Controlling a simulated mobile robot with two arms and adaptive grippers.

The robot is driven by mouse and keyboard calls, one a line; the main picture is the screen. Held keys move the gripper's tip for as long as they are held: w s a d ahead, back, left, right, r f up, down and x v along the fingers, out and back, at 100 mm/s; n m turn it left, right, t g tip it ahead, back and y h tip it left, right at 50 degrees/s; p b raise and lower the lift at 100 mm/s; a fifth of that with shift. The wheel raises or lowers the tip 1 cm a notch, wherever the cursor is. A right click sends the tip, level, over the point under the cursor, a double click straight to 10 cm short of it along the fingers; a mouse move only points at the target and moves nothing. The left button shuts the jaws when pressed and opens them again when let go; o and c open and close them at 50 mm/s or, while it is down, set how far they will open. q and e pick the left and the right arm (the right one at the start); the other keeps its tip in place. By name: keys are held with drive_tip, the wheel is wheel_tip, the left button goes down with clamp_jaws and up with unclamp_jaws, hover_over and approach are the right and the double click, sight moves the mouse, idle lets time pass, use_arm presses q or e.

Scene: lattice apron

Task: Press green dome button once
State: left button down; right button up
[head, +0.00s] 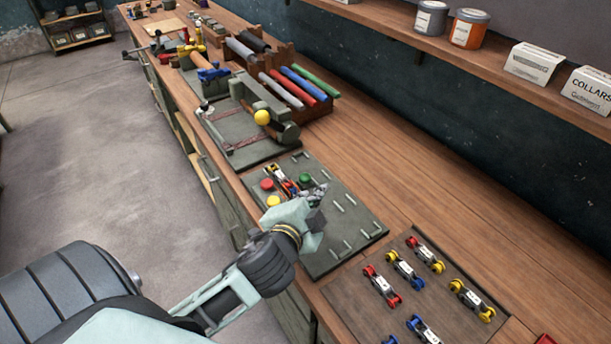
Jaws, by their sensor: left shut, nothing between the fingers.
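The green dome button (305,177) sits on a dark grey board (350,238) on the workbench, near the board's far edge. A red dome button (267,184) and a yellow dome button (274,201) are to its left on the same board. My left gripper (320,190) is over the board, shut and empty, with its fingertips just right of and nearer than the green button. I cannot tell whether they touch anything. My right gripper is not in view.
A small red, yellow and blue piece (283,180) lies between the buttons. A brown mat (347,298) holds several coloured link pieces at the front. A fixture with a yellow ball (262,117) stands beyond. The bench to the right is clear.

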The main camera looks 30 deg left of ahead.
use_arm(q)
drive_tip(key=w+d+r+m+t+h, duration=0.3)
drive_tip(key=w+r+m, duration=0.1)
drive_tip(key=r+m, duration=0.25)
drive_tip(key=w+d+r+m+t+h, duration=0.25)
drive_tip(key=r+m+t, duration=0.2)
drive_tip(key=r, duration=0.25)
drive_tip(key=w+d+r+m+g+h, duration=0.2)
drive_tip(key=d+m+g+h, duration=0.65)
drive_tip(key=m, duration=1.05)
drive_tip(key=w+a+f+m+g+y, duration=0.1)
drive_tip(key=w+a+f+m+g, duration=0.1)
drive_tip(key=a+f+m, duration=0.45)
drive_tip(key=a+f+m+g+y, duration=0.1)
drive_tip(key=a+f+y, duration=0.1)
drive_tip(key=a, duration=0.6)
drive_tip(key=w+a+f+m+g+y, duration=0.1)
drive_tip(key=a+f+m+y, duration=0.1)
drive_tip(key=a+y, duration=0.3)
drive_tip(key=a, duration=0.2)
drive_tip(key=shift+w+a, duration=0.3)
drive_tip(key=shift+a, duration=0.1)
drive_tip(key=shift+f+m, duration=0.1)
drive_tip(key=shift+m, duration=0.15)
